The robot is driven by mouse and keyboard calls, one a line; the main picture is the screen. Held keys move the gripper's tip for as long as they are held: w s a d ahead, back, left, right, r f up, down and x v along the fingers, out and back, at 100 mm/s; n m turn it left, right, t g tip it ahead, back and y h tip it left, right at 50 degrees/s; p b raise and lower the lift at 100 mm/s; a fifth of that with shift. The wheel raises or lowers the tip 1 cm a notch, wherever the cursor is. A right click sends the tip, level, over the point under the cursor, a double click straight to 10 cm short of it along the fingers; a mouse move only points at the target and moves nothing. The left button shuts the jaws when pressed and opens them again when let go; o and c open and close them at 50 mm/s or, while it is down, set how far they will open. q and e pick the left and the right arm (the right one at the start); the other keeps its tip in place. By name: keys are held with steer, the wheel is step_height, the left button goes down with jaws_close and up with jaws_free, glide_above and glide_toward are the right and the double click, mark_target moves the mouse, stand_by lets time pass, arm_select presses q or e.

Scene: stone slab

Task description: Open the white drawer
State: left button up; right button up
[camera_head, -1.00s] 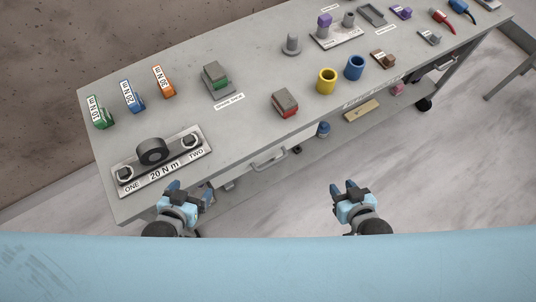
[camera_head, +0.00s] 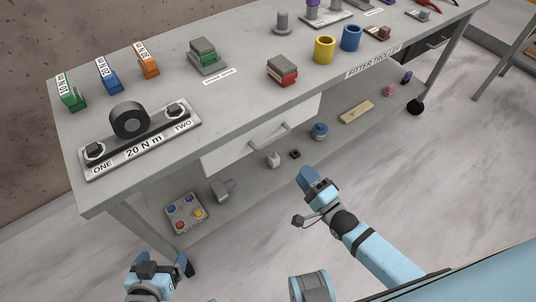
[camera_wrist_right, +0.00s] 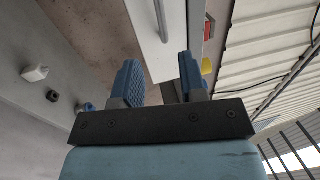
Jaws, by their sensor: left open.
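The white drawer (camera_head: 232,150) sits under the near side of the tabletop, and its front looks shut. Its bar handle (camera_head: 270,137) is near the middle of that front. In the right wrist view the white drawer (camera_wrist_right: 176,42) and its handle (camera_wrist_right: 161,18) lie beyond the fingertips. My right gripper (camera_head: 306,180) is in front of and below the handle, apart from it. In the wrist view its fingers (camera_wrist_right: 158,80) are spread with nothing between them. My left gripper (camera_head: 162,266) is open and empty at the lower left, in front of the trolley's near leg, away from the drawer.
The trolley's lower shelf holds a tray with coloured pieces (camera_head: 185,213), a grey part (camera_head: 222,189), a blue part (camera_head: 320,131) and a yellowish block (camera_head: 356,111). A torque block (camera_head: 140,137) and coloured parts stand on top. The floor in front is clear.

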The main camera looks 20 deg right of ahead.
mark_target(277, 138)
steer(key=x, duration=1.3)
steer(key=shift+w, duration=0.35)
jaws_close()
